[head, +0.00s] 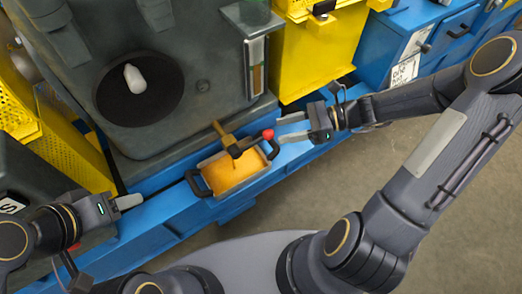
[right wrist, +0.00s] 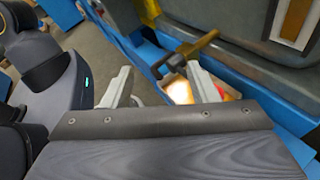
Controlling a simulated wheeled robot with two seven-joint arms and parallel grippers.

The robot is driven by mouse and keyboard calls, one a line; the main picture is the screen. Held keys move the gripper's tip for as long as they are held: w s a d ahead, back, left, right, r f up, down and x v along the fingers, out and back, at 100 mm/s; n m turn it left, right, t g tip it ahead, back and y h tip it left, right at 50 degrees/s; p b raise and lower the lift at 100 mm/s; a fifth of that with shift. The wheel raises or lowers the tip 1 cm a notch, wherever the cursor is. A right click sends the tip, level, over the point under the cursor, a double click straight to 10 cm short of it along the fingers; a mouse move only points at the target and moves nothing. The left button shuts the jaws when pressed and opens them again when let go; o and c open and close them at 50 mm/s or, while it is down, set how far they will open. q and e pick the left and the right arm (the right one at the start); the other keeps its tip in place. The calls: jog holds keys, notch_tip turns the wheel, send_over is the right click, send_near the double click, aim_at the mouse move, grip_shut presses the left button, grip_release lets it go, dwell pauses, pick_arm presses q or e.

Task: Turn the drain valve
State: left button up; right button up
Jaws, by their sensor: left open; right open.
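The drain valve (head: 222,132) is a brass fitting low on the front of the dark grey housing. Its dark lever (head: 244,146) points right and ends in a red ball knob (head: 268,134). The brass valve also shows in the right wrist view (right wrist: 198,45), beyond the fingers. My right gripper (head: 291,128) is open, just right of the red knob, with its fingers pointing at it; no contact is clear. Its two pale fingers show apart in the right wrist view (right wrist: 160,85). My left gripper (head: 130,201) is open and empty at the lower left, away from the valve.
A drip tray (head: 205,162) with amber liquid and black side handles sits under the valve on the blue base (head: 160,222). The dark housing (head: 205,50) has a round opening and a sight gauge. Yellow guards (head: 318,55) stand either side. The floor in front is clear.

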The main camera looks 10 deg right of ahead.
aim_at(266, 135)
jog(key=w+d+f+m+t+y+b, duration=0.2)
jog(key=w+f+m+t+b, duration=0.2)
jog(key=f+m, duration=0.55)
jog(key=shift+n, duration=0.75)
jog(key=x, duration=0.2)
jog(key=f+b+x, duration=0.1)
jog(key=x, duration=0.3)
jog(key=shift+w+a+f+b, duration=0.2)
jog(key=shift+w+f+b, duration=0.1)
jog(key=shift+b, duration=0.05)
pick_arm(q)
notch_tip(266, 135, down, 8)
jog(key=shift+f, duration=0.2)
pick_arm(e)
jog(key=shift+w+a+r, duration=0.1)
jog(key=shift+w+a, duration=0.15)
jog(key=shift+a, duration=0.3)
grip_shut()
